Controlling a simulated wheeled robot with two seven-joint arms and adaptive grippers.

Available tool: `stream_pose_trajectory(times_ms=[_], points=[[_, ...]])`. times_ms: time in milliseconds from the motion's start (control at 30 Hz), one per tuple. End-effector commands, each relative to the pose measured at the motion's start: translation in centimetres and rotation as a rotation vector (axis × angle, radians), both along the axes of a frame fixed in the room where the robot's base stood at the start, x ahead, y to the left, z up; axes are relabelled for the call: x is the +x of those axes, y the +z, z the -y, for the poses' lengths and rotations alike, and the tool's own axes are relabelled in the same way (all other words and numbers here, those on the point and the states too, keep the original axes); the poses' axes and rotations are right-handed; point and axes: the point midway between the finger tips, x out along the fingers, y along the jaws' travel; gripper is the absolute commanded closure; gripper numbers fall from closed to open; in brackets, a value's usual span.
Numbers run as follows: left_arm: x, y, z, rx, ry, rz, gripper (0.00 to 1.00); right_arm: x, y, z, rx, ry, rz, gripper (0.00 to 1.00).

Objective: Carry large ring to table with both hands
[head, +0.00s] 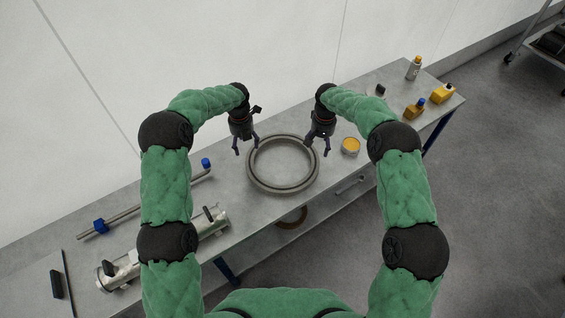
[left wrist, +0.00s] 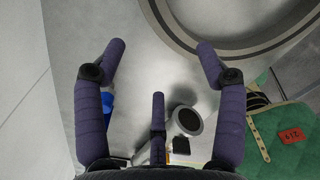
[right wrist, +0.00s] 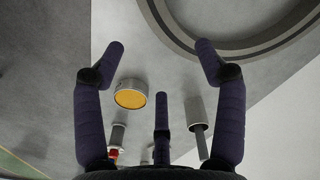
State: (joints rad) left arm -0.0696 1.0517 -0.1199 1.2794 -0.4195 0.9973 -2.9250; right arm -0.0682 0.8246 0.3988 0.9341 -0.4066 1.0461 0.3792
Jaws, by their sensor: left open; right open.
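The large grey ring (head: 283,187) lies flat on the metal table (head: 225,205), near its middle. My left gripper (head: 246,150) is open and empty above the ring's upper left side. In the left wrist view the ring (left wrist: 182,32) shows at the top, beyond the spread fingers (left wrist: 160,55). My right gripper (head: 316,149) is open and empty above the ring's upper right side. In the right wrist view the ring (right wrist: 172,28) shows at the top right, with one fingertip overlapping its edge. I cannot tell whether any finger touches the ring.
An open tin with yellow contents (head: 351,146) stands right of the ring. Yellow bottles (head: 414,108) and a grey bottle (head: 414,68) stand at the far right end. The wall rises behind.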

Motion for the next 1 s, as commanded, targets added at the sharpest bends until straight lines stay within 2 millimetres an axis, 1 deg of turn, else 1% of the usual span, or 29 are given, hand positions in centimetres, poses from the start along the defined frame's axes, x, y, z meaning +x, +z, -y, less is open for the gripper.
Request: stream_pose_trajectory(times_ms=[133,267,600,700,833,1000], points=[[0.0,-0.5,0.0,0.000,0.000,-0.002,0.29,0.0,-0.5,0.0,0.000,0.000,-0.001,0.29],[-0.1,-1.9,0.0,0.000,0.001,-0.004,0.29,-0.1,-1.9,0.0,0.000,0.000,-0.003,0.29],[-0.1,-7.5,0.0,0.000,0.001,-0.004,0.29,-0.1,-7.5,0.0,-0.001,0.000,-0.003,0.29],[-0.1,-8.8,0.0,0.000,0.001,-0.002,0.29,-0.1,-8.8,0.0,0.000,0.000,-0.002,0.29],[0.0,-10.0,0.0,0.000,0.000,-0.001,0.29,-0.1,-10.1,0.0,0.000,0.000,-0.002,0.29],[0.0,-10.8,0.0,0.000,0.000,0.000,0.29,0.0,-10.8,0.0,0.000,-0.001,0.000,0.29]])
